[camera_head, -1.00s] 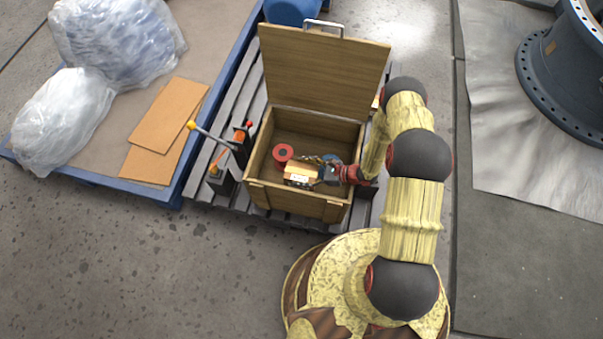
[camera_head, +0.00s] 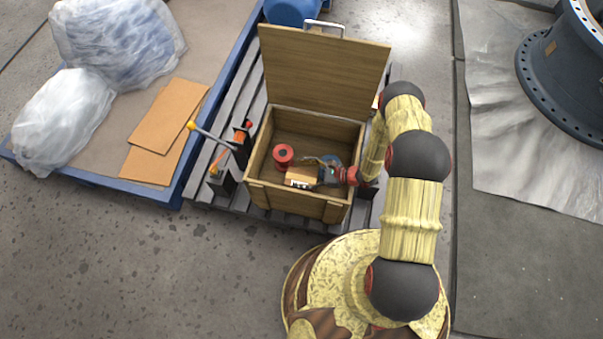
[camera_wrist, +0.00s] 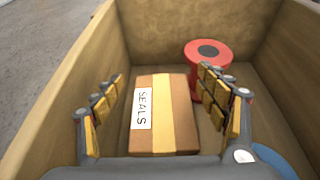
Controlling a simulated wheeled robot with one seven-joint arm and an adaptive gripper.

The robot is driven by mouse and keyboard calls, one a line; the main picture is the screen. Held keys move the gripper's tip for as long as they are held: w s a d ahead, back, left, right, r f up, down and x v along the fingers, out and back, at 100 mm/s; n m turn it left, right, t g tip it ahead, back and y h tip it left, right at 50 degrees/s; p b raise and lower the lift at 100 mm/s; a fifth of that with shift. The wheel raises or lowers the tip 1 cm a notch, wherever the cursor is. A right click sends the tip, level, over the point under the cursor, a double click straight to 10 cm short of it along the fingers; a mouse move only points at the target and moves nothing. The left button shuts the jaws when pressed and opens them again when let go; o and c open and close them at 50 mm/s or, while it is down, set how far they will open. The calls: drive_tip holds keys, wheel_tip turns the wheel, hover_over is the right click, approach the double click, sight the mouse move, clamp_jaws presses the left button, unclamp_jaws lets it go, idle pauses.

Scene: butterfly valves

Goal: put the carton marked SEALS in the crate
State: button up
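The carton marked SEALS (camera_wrist: 166,115) is brown with a yellow tape band and a white label. It is inside the open wooden crate (camera_head: 295,204), near its front wall, and also shows in the head view (camera_head: 303,175). It appears to sit on the crate's floor. My gripper (camera_wrist: 160,100) reaches into the crate above the carton, with one finger on each side. The fingers are open, with a gap visible between the left finger and the carton. The right finger is close to the carton's right edge. In the head view my gripper (camera_head: 328,175) partly hides the carton.
A red spool (camera_wrist: 208,54) and a blue round thing (camera_wrist: 274,160) are also in the crate. The crate's lid (camera_head: 322,72) stands open at the back. A valve with an orange-tipped lever (camera_head: 238,145) stands left of the crate on the dark pallet.

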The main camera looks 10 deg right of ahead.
drive_tip(key=shift+o, duration=1.2)
drive_tip(key=shift+r, duration=0.3)
drive_tip(key=p+v, duration=0.4)
drive_tip(key=v, duration=0.8)
wheel_tip(320, 180, up, 33)
drive_tip(key=w+a+n+g+h, duration=0.2)
drive_tip(key=n+g+h, duration=0.25)
drive_tip(key=n, duration=0.75)
drive_tip(key=s+d+r+n+t+h, duration=0.1)
drive_tip(key=s+r+n+h, duration=0.3)
drive_tip(key=s+r, duration=0.5)
drive_tip(key=s+d+r+n+t+h, duration=0.1)
drive_tip(key=s+r+n+t+h, duration=0.3)
drive_tip(key=s+r, duration=0.6)
wheel_tip(320, 180, up, 8)
drive_tip(key=shift+s+d+f+n, duration=0.1)
drive_tip(key=shift+s+d+n, duration=0.2)
drive_tip(key=shift+n, duration=0.9)
